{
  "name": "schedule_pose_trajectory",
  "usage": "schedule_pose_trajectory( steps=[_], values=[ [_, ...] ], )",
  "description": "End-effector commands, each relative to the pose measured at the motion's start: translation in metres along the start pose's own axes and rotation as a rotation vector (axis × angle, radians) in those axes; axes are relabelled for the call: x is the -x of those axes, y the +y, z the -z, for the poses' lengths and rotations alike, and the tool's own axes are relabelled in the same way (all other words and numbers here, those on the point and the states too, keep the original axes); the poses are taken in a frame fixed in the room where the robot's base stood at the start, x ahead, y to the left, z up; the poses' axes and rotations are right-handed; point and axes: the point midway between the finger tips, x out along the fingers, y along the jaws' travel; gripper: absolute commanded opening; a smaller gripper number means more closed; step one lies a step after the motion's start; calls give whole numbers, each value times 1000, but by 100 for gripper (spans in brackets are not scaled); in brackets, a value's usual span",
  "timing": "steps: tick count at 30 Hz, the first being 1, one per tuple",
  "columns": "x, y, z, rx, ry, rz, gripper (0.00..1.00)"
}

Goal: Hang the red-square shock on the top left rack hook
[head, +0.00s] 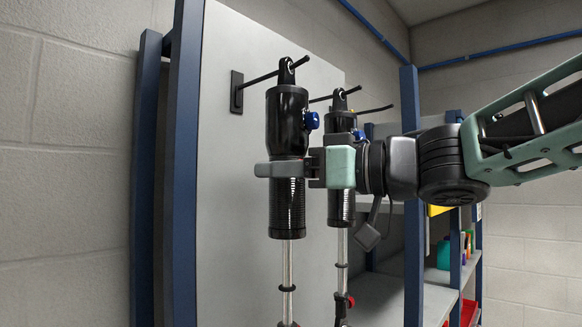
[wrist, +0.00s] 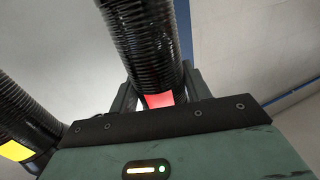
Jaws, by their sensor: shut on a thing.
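The red-square shock (head: 287,120) hangs upright in the head view, with a black body, blue knob and silver rod. Its red square (wrist: 158,100) shows between my fingers in the wrist view. My gripper (head: 285,169) is shut around its black body from the right. The top left rack hook (head: 258,80) sticks out from a black plate on the grey panel. The shock's top eye is at this hook, and the hook's tip shows beyond the eye, so the rod appears to pass through it. Whether the eye bears on the rod I cannot tell.
A second shock (head: 341,125) hangs on the neighbouring hook, close to the right; a yellow-square shock (wrist: 15,150) shows left in the wrist view. Another hook (head: 376,110) shows farther right. Blue posts (head: 184,160) flank the grey panel (head: 225,200). Shelves (head: 437,275) stand at right.

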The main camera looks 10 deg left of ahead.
Motion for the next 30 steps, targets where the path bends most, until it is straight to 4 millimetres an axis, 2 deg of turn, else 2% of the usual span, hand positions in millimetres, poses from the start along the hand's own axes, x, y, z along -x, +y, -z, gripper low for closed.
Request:
schedule_pose_trajectory(
  steps=[1,27,28,30],
  values=[
    [-2,1,5,1,5,0,0],
    [-4,1,0,1,6,1,0],
    [-4,1,0,1,6,1,50],
    [-4,1,0,1,6,1,70]
  ],
)
